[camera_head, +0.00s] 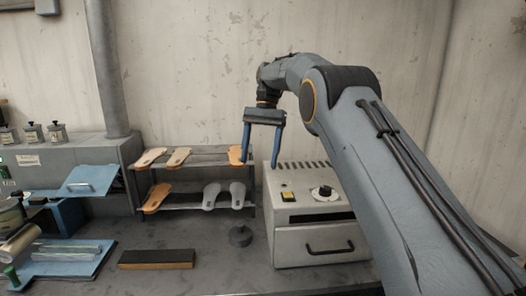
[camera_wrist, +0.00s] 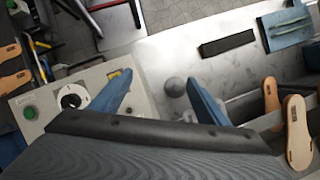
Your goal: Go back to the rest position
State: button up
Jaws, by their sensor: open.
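My gripper (camera_head: 259,165) is raised above the bench, in front of the concrete wall. Its two blue fingers point down and are spread apart, with nothing between them. In the head view it hangs between the right end of the sole rack (camera_head: 200,155) and the white box with a dial (camera_head: 317,228). My arm reaches in from the right and hides part of the wall and the box's right side.
The rack holds tan soles (camera_head: 179,158) above and a tan and grey soles (camera_head: 211,196) below. A dark round weight (camera_head: 240,236) and a dark block (camera_head: 156,259) lie on the bench. Blue trays (camera_head: 65,268) and small canisters (camera_head: 57,133) are at left.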

jog(key=s+d+f+t, duration=0.1)
jog(key=d, duration=0.2)
jog(key=s+d+f, duration=0.2)
jog(key=s+d+f+t, duration=0.1)
jog(key=d, duration=0.2)
jog(key=shift+s+d+f+n+t, duration=0.25)
jog(key=shift+s+d+n+t, duration=0.05)
jog(key=shift+s+d+n, duration=0.1)
jog(key=s+d+f+n+t+h, duration=0.1)
jog(key=s+d+f, duration=0.3)
jog(key=s, duration=0.5)
jog(key=s+d+f+n+t, duration=0.1)
jog(key=s+d+f+t, duration=0.2)
jog(key=s, duration=0.6)
jog(key=s+d+f+n+h, duration=0.15)
jog(key=s+d+f, duration=0.3)
jog(key=s, duration=0.45)
notch_tip(320, 180, down, 12)
jog(key=w+g+b, duration=0.1)
jog(key=b, duration=1)
jog(key=shift+w+y+b, duration=0.25)
jog(key=shift+y+b, duration=0.05)
jog(key=shift+y, duration=0.15)
jog(key=shift+d+r, duration=0.1)
